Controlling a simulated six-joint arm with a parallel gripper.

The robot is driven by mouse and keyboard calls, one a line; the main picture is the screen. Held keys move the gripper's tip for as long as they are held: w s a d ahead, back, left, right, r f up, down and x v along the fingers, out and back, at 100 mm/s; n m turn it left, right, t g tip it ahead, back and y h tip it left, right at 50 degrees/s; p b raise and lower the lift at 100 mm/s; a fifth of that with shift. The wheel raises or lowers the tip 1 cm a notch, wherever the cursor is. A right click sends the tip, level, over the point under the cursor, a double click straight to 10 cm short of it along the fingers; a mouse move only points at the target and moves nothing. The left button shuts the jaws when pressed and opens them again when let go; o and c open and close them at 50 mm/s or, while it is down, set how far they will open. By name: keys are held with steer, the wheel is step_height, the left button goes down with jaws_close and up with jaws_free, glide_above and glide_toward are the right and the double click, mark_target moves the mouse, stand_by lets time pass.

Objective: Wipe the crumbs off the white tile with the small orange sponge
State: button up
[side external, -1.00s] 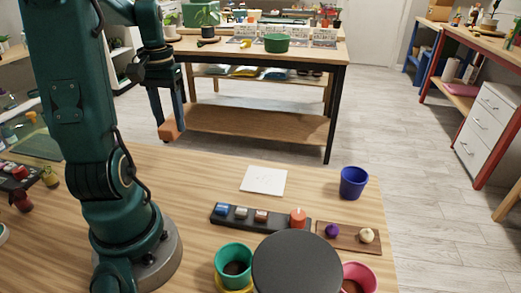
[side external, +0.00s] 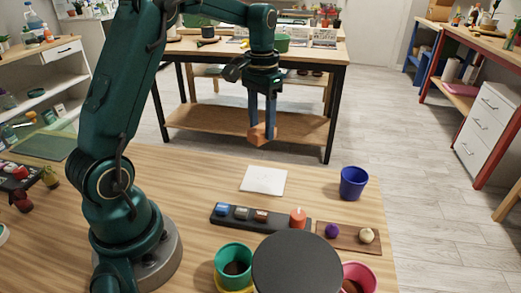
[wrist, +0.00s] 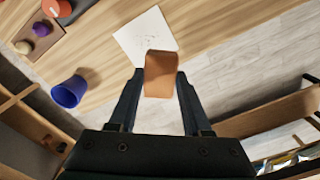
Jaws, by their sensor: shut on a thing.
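My gripper (side external: 270,122) is shut on the small orange sponge (side external: 262,135) and holds it in the air above the white tile (side external: 263,181). The sponge (wrist: 160,72) shows between the two fingers in the wrist view. The tile (wrist: 143,34) lies flat on the wooden table, partly hidden by the sponge in the wrist view. Faint small marks, likely the crumbs, show on its middle. The sponge is clear of the tile.
A blue cup (side external: 353,183) stands right of the tile. A dark tray (side external: 240,216) with small blocks and an orange-red piece lies in front. A brown board (side external: 350,238) holds a purple and a cream piece. A teal pot (side external: 233,263) and a dark round disc (side external: 290,264) are nearer.

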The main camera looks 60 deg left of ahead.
steer(key=w+d+f+m, duration=0.1)
steer(key=d+m, duration=0.1)
steer(key=d, duration=0.4)
steer(key=shift+w+a+f, duration=0.1)
steer(key=shift+f, duration=2)
steer(key=shift+a+f, duration=0.1)
steer(key=shift+f, duration=2)
steer(key=shift+s+a+r, duration=0.15)
steer(key=shift+s+a, duration=0.05)
steer(key=shift+a, duration=0.1)
jaws_close()
steer(key=shift+s+a, duration=2.15)
steer(key=shift+w+d, duration=2.5)
steer(key=shift+d, duration=0.05)
step_height(320, 180, up, 8)
steer(key=shift+s+a, duration=0.1)
steer(key=shift+s, duration=0.05)
